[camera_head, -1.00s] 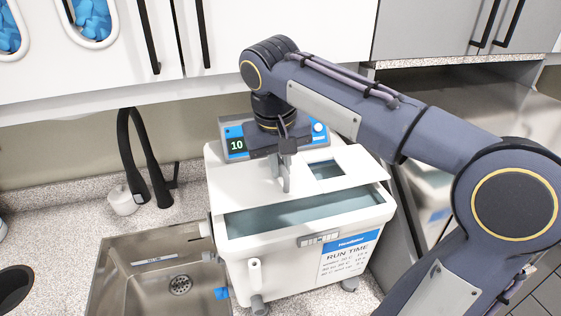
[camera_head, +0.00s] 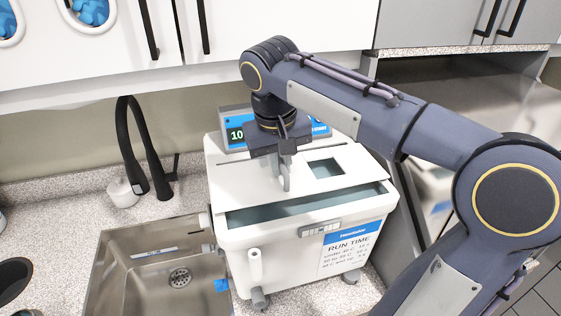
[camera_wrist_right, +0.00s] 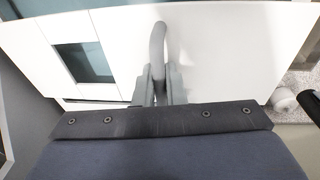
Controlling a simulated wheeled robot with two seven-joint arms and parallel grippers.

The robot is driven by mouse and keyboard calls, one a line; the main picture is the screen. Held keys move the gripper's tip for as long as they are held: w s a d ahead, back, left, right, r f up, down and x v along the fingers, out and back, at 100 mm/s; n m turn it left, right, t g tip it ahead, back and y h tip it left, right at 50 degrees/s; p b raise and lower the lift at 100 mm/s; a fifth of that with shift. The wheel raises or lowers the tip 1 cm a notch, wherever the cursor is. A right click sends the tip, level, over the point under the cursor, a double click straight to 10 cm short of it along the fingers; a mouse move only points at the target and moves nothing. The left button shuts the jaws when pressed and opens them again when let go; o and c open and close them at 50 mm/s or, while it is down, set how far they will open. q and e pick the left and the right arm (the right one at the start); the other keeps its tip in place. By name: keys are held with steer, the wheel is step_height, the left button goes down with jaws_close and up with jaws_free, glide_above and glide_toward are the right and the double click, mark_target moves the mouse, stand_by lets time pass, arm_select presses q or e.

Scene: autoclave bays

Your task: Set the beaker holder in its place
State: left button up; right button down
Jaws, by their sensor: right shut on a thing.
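The beaker holder (camera_head: 242,179) is a white flat plate with a square cut-out and an upright grey handle. My right gripper (camera_head: 285,160) points down and is shut on the handle. In the right wrist view, the fingers (camera_wrist_right: 161,82) close around the handle, and the plate (camera_wrist_right: 225,50) spreads beneath. The plate lies over the top of the white bath (camera_head: 285,245), covering its rear part. A strip of the bath's opening shows along the front. I cannot tell whether the plate touches the rim. My left gripper is not in view.
A steel sink (camera_head: 130,262) with a black tap (camera_head: 132,145) is at the left of the bath. A display unit (camera_head: 236,135) is behind it. White cabinets (camera_head: 290,45) hang above. A steel cabinet (camera_head: 460,110) stands at the right.

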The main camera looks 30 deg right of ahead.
steer(key=shift+f, duration=0.5)
stand_by(0.5)
steer(key=c, duration=1.4)
jaws_free()
steer(key=shift+a, duration=0.1)
steer(key=r, duration=0.5)
steer(key=s+a+r, duration=0.1)
steer(key=r, duration=0.1)
steer(key=shift+a+r, duration=0.1)
steer(key=shift+r, duration=0.25)
